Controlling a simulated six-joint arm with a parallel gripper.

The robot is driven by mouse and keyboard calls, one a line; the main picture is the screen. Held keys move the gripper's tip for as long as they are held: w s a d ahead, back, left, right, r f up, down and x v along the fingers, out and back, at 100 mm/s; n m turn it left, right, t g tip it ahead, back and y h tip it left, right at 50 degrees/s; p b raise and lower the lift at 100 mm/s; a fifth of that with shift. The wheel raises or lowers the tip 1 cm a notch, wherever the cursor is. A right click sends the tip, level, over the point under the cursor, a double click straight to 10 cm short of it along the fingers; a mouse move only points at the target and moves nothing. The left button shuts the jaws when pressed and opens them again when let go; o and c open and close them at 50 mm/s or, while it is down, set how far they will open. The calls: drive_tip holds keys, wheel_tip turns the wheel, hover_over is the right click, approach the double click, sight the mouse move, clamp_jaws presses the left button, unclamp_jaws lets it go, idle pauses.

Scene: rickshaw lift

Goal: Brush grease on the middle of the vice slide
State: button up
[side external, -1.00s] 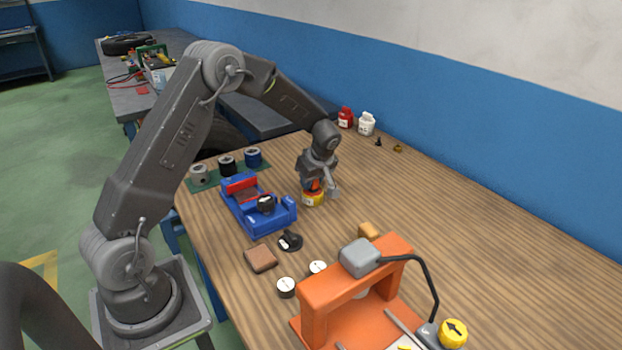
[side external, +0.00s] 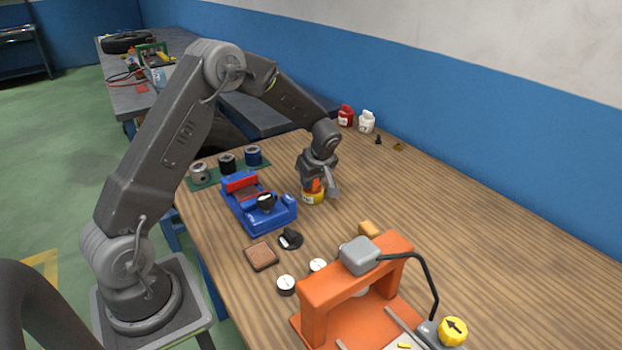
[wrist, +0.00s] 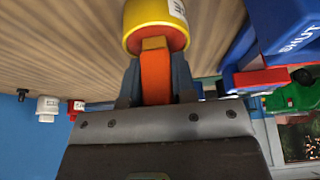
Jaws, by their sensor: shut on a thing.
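The blue vice (side external: 268,217) with a red jaw (side external: 240,183) lies on the wooden bench. Its slide (side external: 247,194) shows between the jaws, partly hidden. A blue corner of the vice also shows in the wrist view (wrist: 285,28). My gripper (side external: 319,187) is at the yellow grease pot (side external: 313,198), to the right of the vice. In the wrist view, my gripper (wrist: 156,80) is shut on an orange brush handle (wrist: 155,72). The handle's far end meets the yellow pot (wrist: 155,30). The bristles are hidden, so I cannot tell how deep they sit.
An orange press (side external: 357,285) stands at the front. A brown block (side external: 261,256), a black knob (side external: 290,239) and white-topped cylinders (side external: 286,285) lie before the vice. Several cups (side external: 227,163) stand behind it. Red (side external: 346,116) and white bottles (side external: 367,122) are by the wall.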

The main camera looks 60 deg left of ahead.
drive_tip(key=shift+f, duration=0.1)
drive_tip(key=shift+r, duration=3.55)
